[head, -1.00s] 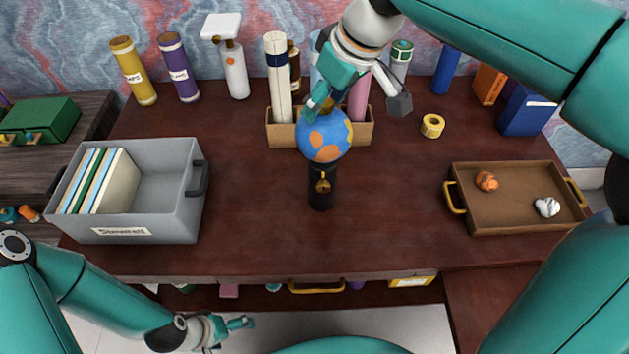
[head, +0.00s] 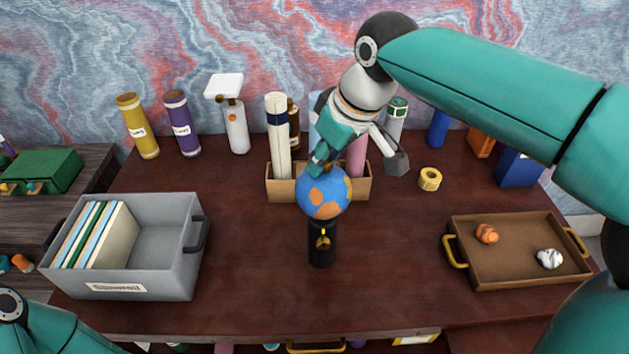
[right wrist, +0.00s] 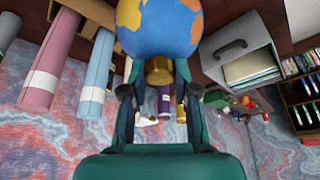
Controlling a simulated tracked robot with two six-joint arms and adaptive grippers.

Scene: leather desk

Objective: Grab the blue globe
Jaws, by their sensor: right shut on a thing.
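The blue globe (head: 322,196) with orange land patches stands upright on its black base (head: 321,248) near the middle of the desk. My right gripper (head: 323,165) reaches down from behind and above and is shut on the globe at its top. In the right wrist view the globe (right wrist: 160,24) fills the top middle, with a brass cap (right wrist: 159,70) between the fingers of the gripper (right wrist: 158,88). The exact finger contact is partly hidden. My left gripper is out of view.
A grey bin (head: 150,279) with folders stands at left. A brown tray (head: 505,276) with two crumpled balls lies at right. A wooden holder (head: 284,190) with rolls is close behind the globe. Yellow tape (head: 430,179) lies right of it. The front desk is clear.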

